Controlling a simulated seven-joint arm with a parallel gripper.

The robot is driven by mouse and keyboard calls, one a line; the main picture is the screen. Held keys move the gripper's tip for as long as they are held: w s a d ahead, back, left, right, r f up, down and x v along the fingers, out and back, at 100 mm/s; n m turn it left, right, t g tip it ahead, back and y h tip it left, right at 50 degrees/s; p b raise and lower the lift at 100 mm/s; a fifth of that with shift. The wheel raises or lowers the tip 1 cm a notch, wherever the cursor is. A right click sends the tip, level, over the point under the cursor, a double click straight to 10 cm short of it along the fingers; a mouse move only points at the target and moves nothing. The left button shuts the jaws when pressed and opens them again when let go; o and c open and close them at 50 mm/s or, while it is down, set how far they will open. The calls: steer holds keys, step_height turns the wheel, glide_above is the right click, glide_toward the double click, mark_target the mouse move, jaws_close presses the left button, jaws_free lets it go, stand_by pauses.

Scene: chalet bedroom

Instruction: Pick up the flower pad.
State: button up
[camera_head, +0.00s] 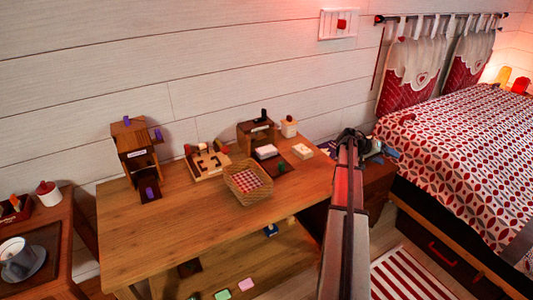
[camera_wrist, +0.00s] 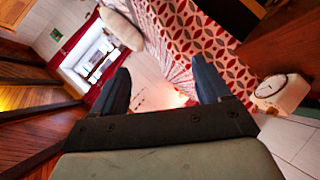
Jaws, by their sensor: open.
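My gripper (camera_wrist: 160,66) is open and empty in the wrist view, its two dark blue fingers apart. In the head view my gripper (camera_head: 388,153) shows at the end of my arm, near the bed's left side, to the right of the wooden table (camera_head: 140,235). No flower print can be made out, so I cannot tell which item is the flower pad. Small flat items lie low below the table front: a green one (camera_head: 222,294), a pink one (camera_head: 246,284) and a blue one (camera_head: 271,230). A pale block (camera_head: 302,151) lies on the tabletop.
The table holds a woven basket (camera_head: 237,187), a wooden tower (camera_head: 134,155), a wooden tray (camera_head: 207,165) and a small box shelf (camera_head: 257,137). A cup (camera_head: 18,259) stands on the left table. The bed (camera_head: 455,140) fills the right. The table's front left is clear.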

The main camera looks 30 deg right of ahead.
steer(key=w+a+r+n, duration=0.2)
steer(key=w+a+r, duration=0.1)
steer(key=w+r, duration=0.1)
steer(key=n+t+y, duration=0.6)
steer(key=n+y, duration=0.5)
steer(key=n, duration=1.7)
glide_toward(267, 149)
step_height(267, 149, down, 9)
steer(key=shift+r, duration=0.1)
steer(key=shift+c, duration=0.2)
steer(key=c, duration=0.8)
